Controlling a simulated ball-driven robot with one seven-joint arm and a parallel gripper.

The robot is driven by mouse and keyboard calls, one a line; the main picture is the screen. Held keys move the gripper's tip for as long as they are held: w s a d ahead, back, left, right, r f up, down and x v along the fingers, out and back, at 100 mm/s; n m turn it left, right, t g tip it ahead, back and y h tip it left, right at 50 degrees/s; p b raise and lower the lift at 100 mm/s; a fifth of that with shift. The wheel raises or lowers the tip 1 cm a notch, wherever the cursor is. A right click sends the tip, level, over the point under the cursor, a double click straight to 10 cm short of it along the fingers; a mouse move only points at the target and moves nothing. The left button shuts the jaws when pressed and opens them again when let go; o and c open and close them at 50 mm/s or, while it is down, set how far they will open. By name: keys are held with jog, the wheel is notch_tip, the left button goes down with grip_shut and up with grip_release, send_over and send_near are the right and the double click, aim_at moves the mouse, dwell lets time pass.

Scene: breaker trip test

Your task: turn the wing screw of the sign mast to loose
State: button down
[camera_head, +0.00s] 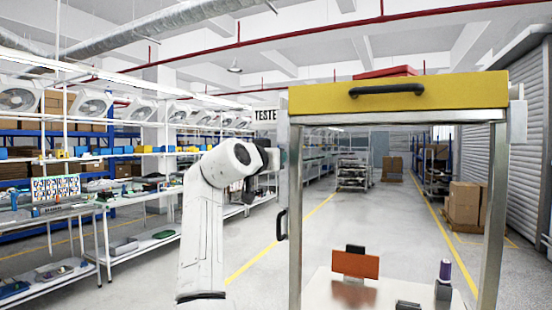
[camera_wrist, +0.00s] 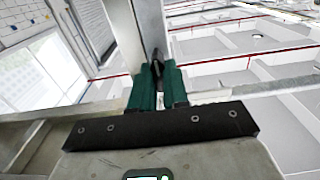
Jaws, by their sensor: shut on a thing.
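The wing screw (camera_wrist: 157,58) is a small dark piece at the side of a grey metal post (camera_wrist: 150,22) in the wrist view. My gripper (camera_wrist: 158,76), with two green fingers, is shut on it, one finger on each side. In the head view my gripper (camera_head: 272,158) is at the left post of the metal frame, and the screw cannot be made out there. A white sign (camera_head: 265,115) reading "TESTE" stands above my gripper, its right part cut off by the frame. I cannot tell whether the screw is tight or loose.
The frame carries a yellow panel (camera_head: 400,96) with a black handle (camera_head: 386,89). Another black handle (camera_head: 281,225) is on the left post. Below, a pale tabletop (camera_head: 325,296) holds an orange plate (camera_head: 355,264) and a purple-topped piece (camera_head: 445,271). Shelves stand at left.

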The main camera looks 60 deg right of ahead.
jog(key=shift+r+n+p, duration=0.1)
jog(key=shift+n+p, duration=0.2)
jog(key=shift+p, duration=0.05)
jog(key=shift+w+f+n+p, duration=0.15)
jog(key=shift+n+p, duration=1.85)
jog(key=shift+n, duration=3.85)
jog(key=shift+s+f+n+p, duration=0.2)
jog(key=shift+n+p, duration=1.75)
jog(key=shift+n, duration=3.95)
jog(key=shift+w+f+n+p, duration=0.2)
jog(key=shift+n+p, duration=1.8)
jog(key=shift+n, duration=3.85)
jog(key=shift+f, duration=0.1)
jog(key=c, duration=1.4)
grip_release()
jog(key=shift+o, duration=1.4)
